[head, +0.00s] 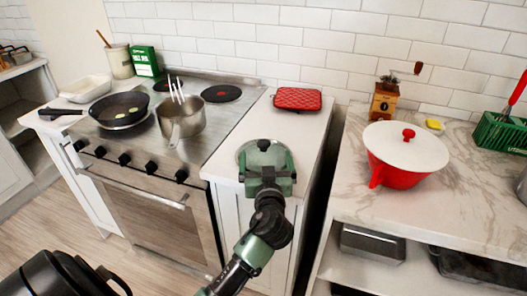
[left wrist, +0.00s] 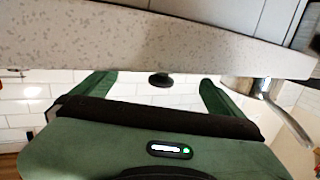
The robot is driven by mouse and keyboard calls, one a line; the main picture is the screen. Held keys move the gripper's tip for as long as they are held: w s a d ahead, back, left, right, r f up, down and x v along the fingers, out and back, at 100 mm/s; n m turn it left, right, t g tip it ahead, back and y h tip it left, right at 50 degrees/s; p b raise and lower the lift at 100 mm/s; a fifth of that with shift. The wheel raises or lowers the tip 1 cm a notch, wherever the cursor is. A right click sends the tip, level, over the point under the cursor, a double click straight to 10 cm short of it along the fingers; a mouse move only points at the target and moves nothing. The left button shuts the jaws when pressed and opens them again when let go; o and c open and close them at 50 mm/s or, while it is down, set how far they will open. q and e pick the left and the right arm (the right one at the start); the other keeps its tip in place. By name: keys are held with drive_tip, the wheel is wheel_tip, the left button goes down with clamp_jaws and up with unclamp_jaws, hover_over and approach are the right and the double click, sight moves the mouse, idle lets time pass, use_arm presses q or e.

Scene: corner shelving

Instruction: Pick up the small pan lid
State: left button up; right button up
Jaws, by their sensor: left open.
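The small pan lid (head: 242,152) lies on the narrow white counter right of the stove, mostly hidden behind my left gripper (head: 266,158). A grey, rounded part of its rim shows at the gripper's left. In the left wrist view, a dark round knob (left wrist: 160,80), apparently the lid's, shows between the two green fingers of my left gripper (left wrist: 157,84). The fingers are spread apart with gaps on both sides of the knob. I cannot tell the exact depth between knob and fingertips. My right gripper is not in view.
A red quilted pot holder (head: 298,98) lies farther back on this counter. A steel saucepan (head: 181,122) with utensils stands on the stove to the left. A red pot with white lid (head: 405,150) stands on the marble counter to the right, across a dark gap.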

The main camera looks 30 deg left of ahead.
sight(264, 150)
use_arm(q)
drive_tip(key=p+x, duration=0.1)
drive_tip(key=x, duration=0.4)
drive_tip(key=shift+s+a+p, duration=0.15)
drive_tip(key=shift+a+p, duration=0.05)
drive_tip(key=shift+p, duration=0.1)
drive_tip(key=shift+w+a+f, duration=0.1)
drive_tip(key=shift+w+a, duration=0.05)
drive_tip(key=shift+w, duration=0.1)
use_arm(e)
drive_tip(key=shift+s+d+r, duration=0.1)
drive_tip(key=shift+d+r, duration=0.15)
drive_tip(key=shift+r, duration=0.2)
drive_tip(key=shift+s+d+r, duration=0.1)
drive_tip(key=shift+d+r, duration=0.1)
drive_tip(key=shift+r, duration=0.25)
use_arm(q)
drive_tip(key=shift+c, duration=0.3)
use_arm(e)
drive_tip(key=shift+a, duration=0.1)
